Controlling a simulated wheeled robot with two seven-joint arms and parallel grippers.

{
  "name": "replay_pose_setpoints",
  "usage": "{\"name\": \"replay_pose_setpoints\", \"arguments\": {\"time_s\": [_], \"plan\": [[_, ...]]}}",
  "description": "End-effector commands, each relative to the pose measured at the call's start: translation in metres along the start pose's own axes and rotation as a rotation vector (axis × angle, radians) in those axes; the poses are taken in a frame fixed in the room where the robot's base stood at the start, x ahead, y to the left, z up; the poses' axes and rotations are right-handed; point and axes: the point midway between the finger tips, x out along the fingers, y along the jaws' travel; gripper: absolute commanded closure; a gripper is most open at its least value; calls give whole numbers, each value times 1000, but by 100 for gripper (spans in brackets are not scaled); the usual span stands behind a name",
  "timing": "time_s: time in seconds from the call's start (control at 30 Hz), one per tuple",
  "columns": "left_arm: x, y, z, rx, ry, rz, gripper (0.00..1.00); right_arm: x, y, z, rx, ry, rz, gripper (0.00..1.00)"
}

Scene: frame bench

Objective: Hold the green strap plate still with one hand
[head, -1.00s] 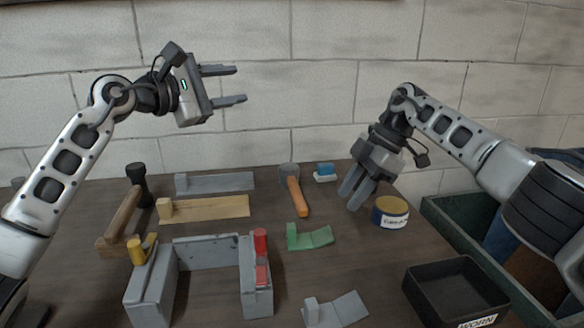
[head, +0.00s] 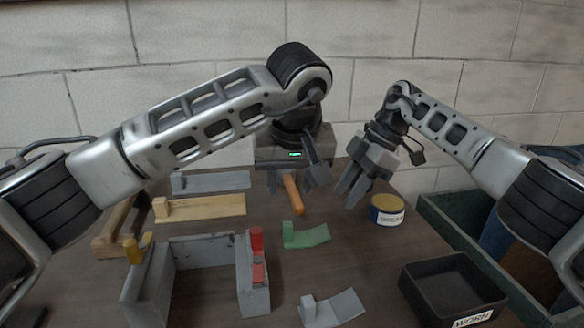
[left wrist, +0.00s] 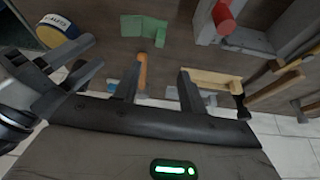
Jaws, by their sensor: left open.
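The green strap plate (head: 310,237), an L-shaped piece with a short upright tab at its left end, lies on the bench right of the grey frame. It also shows in the left wrist view (left wrist: 146,28). My left gripper (head: 295,187) points down above the back of the bench, behind the plate and apart from it. It is open and empty, with the orange hammer handle (head: 293,195) showing between its fingers. My right gripper (head: 350,190) hangs behind and right of the plate, beside the tin. Its fingers are apart and empty.
The grey frame (head: 160,290) carries a red clamp (head: 257,245) and a yellow one (head: 133,248). A grey strap plate (head: 335,308) lies in front. A black tray marked WORN (head: 450,290), a tin (head: 387,210) and a green crate (head: 455,225) stand right. Yellow (head: 205,207) and grey (head: 210,182) strips lie behind.

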Motion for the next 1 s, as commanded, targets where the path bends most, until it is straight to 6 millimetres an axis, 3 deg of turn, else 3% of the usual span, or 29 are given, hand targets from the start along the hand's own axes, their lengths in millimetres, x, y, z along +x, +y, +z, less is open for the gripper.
{"name": "replay_pose_setpoints", "arguments": {"time_s": [0.1,0.5,0.7,1.0], "plan": [[26,0,1,-2,-5,0,58,0,0,0,0,0,0,64],[101,0,1,-4,-3,2,58,0,0,0,0,0,0,64],[121,1,0,-4,-2,5,58,0,0,0,0,0,0,64],[126,1,0,-2,0,4,58,0,0,0,0,0,0,64]]}}
